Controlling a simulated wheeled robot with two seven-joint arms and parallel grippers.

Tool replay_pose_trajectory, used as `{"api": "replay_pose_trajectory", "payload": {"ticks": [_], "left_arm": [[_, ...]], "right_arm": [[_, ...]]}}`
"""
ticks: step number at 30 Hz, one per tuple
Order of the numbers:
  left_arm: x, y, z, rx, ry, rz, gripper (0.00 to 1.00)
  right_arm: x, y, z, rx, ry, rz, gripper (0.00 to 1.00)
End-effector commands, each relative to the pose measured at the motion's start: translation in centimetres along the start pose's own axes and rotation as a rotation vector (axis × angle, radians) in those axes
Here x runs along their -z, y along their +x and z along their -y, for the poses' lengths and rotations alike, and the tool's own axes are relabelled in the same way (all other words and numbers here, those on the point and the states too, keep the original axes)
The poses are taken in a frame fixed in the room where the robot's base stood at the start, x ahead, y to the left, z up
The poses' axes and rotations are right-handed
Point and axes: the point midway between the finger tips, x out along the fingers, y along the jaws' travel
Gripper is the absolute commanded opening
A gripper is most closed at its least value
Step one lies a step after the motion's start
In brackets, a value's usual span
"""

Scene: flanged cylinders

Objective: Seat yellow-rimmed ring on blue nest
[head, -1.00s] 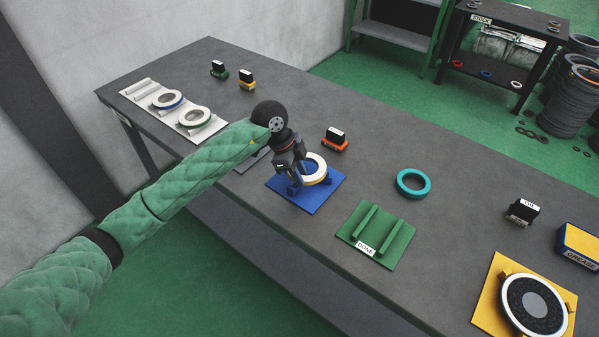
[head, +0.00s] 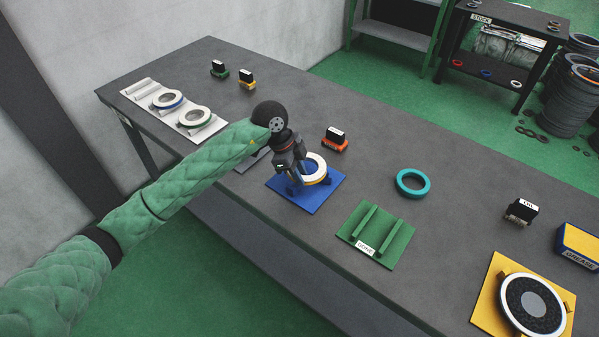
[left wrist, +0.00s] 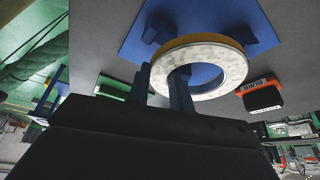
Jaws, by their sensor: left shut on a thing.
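The yellow-rimmed ring (head: 315,167) is white on its face with a yellow edge. It is at the blue nest (head: 320,192), a blue plate with upright blue blocks. My left gripper (head: 298,179) is shut on the near left side of the ring's wall. In the left wrist view one finger is inside the hole of the ring (left wrist: 222,66) and the other is outside it. The blue nest (left wrist: 140,42) shows behind the ring there, with blocks beside its rim. I cannot tell whether the ring rests fully down. My right gripper is not in view.
A green rack labelled DONE (head: 376,236) lies to the right, with a teal ring (head: 412,183) behind it. An orange-based block (head: 335,140) stands just behind the nest. A white rack (head: 150,92) with two rings is at left. A yellow plate (head: 488,306) is at front right.

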Motion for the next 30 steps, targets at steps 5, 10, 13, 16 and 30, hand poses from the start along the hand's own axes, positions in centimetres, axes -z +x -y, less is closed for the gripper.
{"api": "replay_pose_trajectory", "payload": {"ticks": [5, 10, 13, 16, 30], "left_arm": [[0.05, -0.09, 0.05, 0.002, 0.001, -0.001, 0.00], [-0.02, 0.07, 0.04, 0.002, 0.001, -0.001, 0.00], [-0.06, 0.17, 0.04, 0.002, 0.001, -0.001, 0.00], [-0.10, 0.27, 0.04, 0.002, 0.001, -0.001, 0.00], [-0.16, 0.42, 0.04, 0.002, 0.001, -0.001, 0.00]], "right_arm": [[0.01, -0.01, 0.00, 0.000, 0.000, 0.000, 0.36], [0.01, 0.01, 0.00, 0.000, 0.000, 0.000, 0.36], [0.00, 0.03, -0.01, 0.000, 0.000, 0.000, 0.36], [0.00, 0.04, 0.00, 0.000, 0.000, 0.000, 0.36], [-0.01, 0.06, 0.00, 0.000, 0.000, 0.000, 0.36]]}}
